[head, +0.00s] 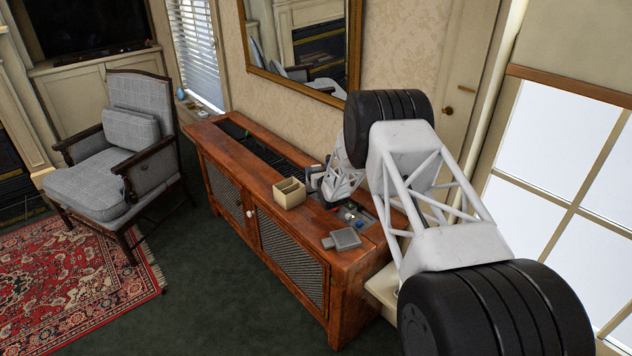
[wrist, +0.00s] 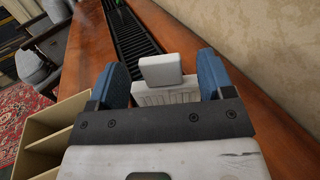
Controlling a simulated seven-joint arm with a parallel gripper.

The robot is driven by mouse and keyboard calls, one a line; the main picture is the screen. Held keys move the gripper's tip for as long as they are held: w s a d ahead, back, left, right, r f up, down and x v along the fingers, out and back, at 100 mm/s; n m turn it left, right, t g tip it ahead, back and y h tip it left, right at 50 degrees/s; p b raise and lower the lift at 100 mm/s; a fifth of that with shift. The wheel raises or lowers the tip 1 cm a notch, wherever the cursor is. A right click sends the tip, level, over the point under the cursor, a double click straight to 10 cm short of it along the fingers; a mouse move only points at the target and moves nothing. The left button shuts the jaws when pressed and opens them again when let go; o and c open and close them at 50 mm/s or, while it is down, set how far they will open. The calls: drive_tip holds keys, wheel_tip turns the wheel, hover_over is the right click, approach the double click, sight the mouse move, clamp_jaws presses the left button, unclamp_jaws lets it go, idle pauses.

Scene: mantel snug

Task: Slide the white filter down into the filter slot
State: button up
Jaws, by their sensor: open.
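The white filter (wrist: 160,70) is in the wrist view, between the two blue fingers of my gripper (wrist: 163,64). Its rounded block stands above a pale ribbed part (wrist: 166,97), which is partly hidden by the gripper's dark crossbar. I cannot tell whether the ribbed part belongs to the filter or to a holder. The fingers are open, one on each side, with a gap visible at both sides of the block. In the head view my gripper (head: 317,184) is low over the wooden cabinet top, and the filter is hidden there. I cannot make out the filter slot.
The wooden cabinet (head: 262,196) has a long black grille (wrist: 132,36) in its top. A tan divided box (head: 289,193) stands beside my gripper. A grey flat object (head: 342,239) lies near the cabinet's front edge, close to a recess with small coloured items (head: 352,214). The wall is behind.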

drive_tip(key=shift+x, duration=1.1)
drive_tip(key=c, duration=1.3)
drive_tip(key=shift+c, duration=0.2)
drive_tip(key=shift+r, duration=0.2)
drive_tip(key=shift+r, duration=1.5)
drive_tip(key=s+a+r+v, duration=0.1)
drive_tip(key=a+v, duration=0.1)
drive_tip(key=v, duration=1.3)
drive_tip(key=shift+s+r, duration=0.25)
